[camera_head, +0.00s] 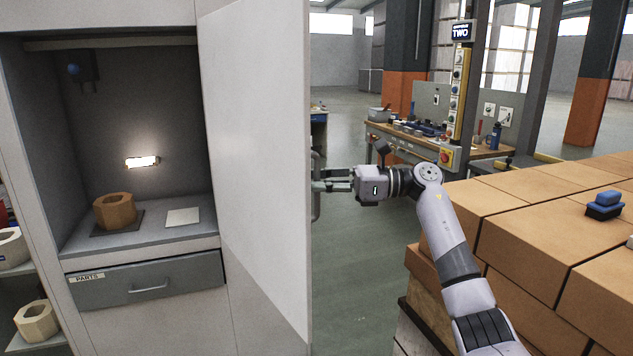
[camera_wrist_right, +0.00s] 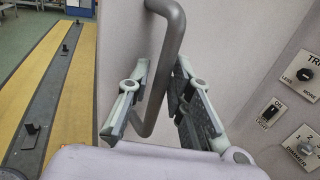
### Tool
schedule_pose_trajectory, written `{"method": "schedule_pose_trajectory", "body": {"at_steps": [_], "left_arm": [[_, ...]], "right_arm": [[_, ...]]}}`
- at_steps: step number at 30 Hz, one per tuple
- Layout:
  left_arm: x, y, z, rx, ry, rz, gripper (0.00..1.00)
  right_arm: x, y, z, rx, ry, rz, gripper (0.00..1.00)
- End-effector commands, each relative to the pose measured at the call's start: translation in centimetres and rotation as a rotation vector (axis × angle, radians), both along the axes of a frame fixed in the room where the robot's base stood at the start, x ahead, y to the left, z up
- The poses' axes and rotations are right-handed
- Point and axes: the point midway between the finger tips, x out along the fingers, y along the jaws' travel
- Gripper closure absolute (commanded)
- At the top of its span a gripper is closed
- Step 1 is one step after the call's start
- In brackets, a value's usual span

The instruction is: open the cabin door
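The cabin door (camera_head: 258,150) is a tall pale panel, standing open and swung out toward me in the head view. Its grey bar handle (camera_head: 316,205) is at the outer edge. My right gripper (camera_head: 325,180) reaches the handle from the right. The exact contact is hard to see. My left gripper is not in view.
A workbench (camera_head: 400,140) is behind. Floor (camera_head: 350,270) shows between door and bricks.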

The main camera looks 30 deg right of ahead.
Motion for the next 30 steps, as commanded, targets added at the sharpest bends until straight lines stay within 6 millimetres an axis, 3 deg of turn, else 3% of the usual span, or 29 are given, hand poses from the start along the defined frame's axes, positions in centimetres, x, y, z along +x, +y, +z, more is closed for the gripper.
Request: {"method": "schedule_pose_trajectory", "body": {"at_steps": [4,12,30], "left_arm": [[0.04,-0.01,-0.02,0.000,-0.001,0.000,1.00],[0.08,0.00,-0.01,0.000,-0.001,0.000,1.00],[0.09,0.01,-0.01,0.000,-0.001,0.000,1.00]], "right_arm": [[-0.01,-0.01,-0.01,0.000,0.000,0.000,0.81],[-0.01,-0.03,0.00,0.000,0.000,0.000,0.99],[-0.02,-0.06,0.01,0.000,0.000,0.000,1.00]]}}
